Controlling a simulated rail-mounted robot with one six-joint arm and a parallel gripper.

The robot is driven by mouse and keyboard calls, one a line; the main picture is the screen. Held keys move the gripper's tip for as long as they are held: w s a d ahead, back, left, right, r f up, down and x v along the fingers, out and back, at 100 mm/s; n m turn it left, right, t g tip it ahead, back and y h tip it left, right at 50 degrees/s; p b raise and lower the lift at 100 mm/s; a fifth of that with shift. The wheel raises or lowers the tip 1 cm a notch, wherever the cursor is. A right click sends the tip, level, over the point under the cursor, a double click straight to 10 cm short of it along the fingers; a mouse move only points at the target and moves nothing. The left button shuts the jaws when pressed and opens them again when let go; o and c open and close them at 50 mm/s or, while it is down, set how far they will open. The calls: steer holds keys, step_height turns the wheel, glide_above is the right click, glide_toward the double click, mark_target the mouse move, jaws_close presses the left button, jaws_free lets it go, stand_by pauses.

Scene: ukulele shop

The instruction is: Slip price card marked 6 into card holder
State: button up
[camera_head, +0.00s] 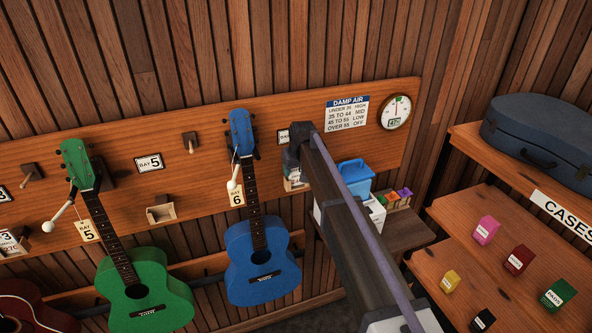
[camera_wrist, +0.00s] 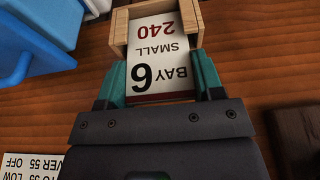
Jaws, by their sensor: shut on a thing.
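The price card (camera_wrist: 160,58) is white with a red lower edge and reads BAY 6, SMALL, 240, upside down in the wrist view. My gripper (camera_wrist: 160,82) is shut on its near end, with one green finger at each side. The card holder (camera_wrist: 119,32) is a light wooden frame. The card's far part lies between the holder's side walls; how deep it sits cannot be told. In the head view my gripper (camera_head: 291,170) is at the wall board, and my arm hides much of the card and holder.
A blue lidded container (camera_head: 356,176) stands right of my gripper and shows close at left in the wrist view (camera_wrist: 35,45). A blue ukulele (camera_head: 262,260) with a bay 6 tag (camera_head: 237,196) hangs to the left. An empty wooden holder (camera_head: 161,213) is farther left.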

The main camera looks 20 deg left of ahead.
steer(key=shift+f, duration=0.15)
steer(key=o, duration=0.9)
step_height(320, 180, up, 5)
steer(key=p, duration=0.5)
steer(key=s+d, duration=0.8)
steer(key=s, duration=0.2)
steer(key=shift+d, duration=0.4)
steer(key=shift+d, duration=0.1)
